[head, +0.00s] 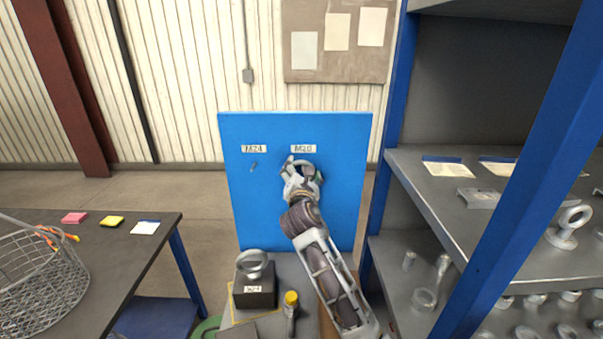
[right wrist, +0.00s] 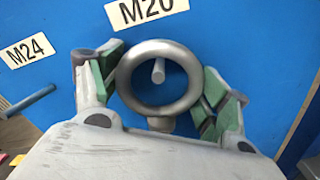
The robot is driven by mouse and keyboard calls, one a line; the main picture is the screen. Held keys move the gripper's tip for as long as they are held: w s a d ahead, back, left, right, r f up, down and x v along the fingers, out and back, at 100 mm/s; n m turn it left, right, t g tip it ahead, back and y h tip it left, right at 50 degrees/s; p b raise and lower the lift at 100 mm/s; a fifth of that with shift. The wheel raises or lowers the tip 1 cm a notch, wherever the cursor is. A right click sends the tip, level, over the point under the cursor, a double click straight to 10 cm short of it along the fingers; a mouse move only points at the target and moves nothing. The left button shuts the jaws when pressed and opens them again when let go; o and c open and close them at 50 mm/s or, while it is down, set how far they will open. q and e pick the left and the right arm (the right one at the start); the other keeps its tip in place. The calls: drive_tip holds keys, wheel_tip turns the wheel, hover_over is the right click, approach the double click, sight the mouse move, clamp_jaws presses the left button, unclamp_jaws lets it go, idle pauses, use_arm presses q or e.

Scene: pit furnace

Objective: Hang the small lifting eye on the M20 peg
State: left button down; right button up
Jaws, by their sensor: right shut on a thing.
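The small lifting eye (right wrist: 160,113) is a grey metal ring with a short shank pointing down. My right gripper (head: 302,174) is shut on it with green-padded fingers on both sides of the ring, in front of the blue board (head: 245,210). In the right wrist view the M20 peg (right wrist: 158,70) shows inside the ring's opening, in its upper middle, below the M20 label (right wrist: 146,8). I cannot tell whether the peg's tip has entered the ring or is still behind it. In the head view the gripper hides the peg. My left gripper is out of view.
The bare M24 peg (head: 253,167) is left on the board. Below stand a dark M24 block (head: 255,296) with a larger eye (head: 252,264) and a yellow-capped item (head: 291,302). A shelf (head: 480,215) is at right, a table with a wire basket (head: 40,275) at left.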

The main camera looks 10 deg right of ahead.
drive_tip(key=shift+r, duration=0.1)
drive_tip(key=o, duration=1.4)
drive_tip(key=shift+o, duration=0.2)
drive_tip(key=shift+s, duration=0.1)
drive_tip(key=s+a, duration=0.2)
drive_tip(key=s, duration=0.9)
drive_tip(key=shift+s+a, duration=0.2)
drive_tip(key=shift+s, duration=0.1)
